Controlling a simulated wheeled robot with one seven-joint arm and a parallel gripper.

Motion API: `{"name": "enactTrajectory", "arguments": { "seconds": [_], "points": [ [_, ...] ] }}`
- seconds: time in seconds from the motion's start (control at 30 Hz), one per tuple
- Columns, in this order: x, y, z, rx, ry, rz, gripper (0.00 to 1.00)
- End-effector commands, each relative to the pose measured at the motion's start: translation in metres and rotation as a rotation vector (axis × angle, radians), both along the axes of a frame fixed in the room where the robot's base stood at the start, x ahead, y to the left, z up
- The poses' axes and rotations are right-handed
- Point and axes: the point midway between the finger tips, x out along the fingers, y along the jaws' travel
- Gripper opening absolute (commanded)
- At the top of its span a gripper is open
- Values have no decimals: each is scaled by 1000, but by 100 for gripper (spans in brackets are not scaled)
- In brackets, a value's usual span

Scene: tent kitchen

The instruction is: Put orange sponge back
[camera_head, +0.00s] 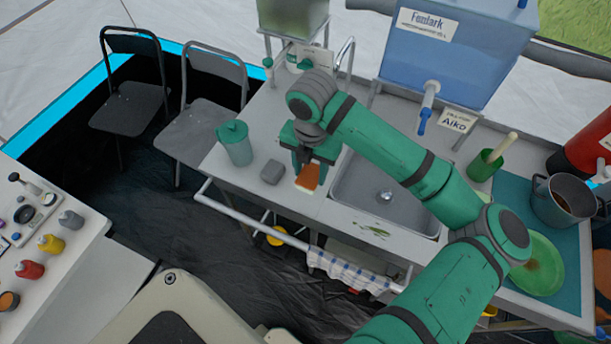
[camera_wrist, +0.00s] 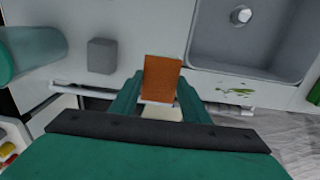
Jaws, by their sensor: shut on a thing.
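The orange sponge (camera_head: 308,177) is between the fingers of my gripper (camera_head: 309,165), over the counter strip left of the sink basin. In the wrist view the sponge (camera_wrist: 161,80) stands out beyond the fingertips of my gripper (camera_wrist: 158,100), which are shut on its near end. A pale layer shows at the sponge's lower edge. Whether the sponge touches the counter, I cannot tell. A grey block (camera_head: 272,171), also seen in the wrist view (camera_wrist: 102,56), lies on the counter to the left of my gripper, apart from it.
The sink basin (camera_head: 362,196) is right of my gripper, with green scraps on its front rim. A teal pitcher (camera_head: 236,146) stands left of the grey block. A checked cloth (camera_head: 345,270) hangs on the front rail. A green plate (camera_head: 541,264) lies far right.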

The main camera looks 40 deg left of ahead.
Motion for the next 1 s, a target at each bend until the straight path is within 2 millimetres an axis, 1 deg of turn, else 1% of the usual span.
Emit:
{"name": "enactTrajectory", "arguments": {
  "seconds": [0.1,0.27,0.37,0.5,0.6,0.97,1.0],
  "points": [
    [2,9,-11,1,0,-1,14],
    [3,13,-17,0,1,-2,14],
    [4,19,-24,1,0,-2,14],
    [4,18,-45,0,2,-3,14],
    [4,19,-54,0,0,-2,14],
    [4,19,-57,1,1,-2,14],
    [4,19,-57,1,0,-2,47]
  ]
}}
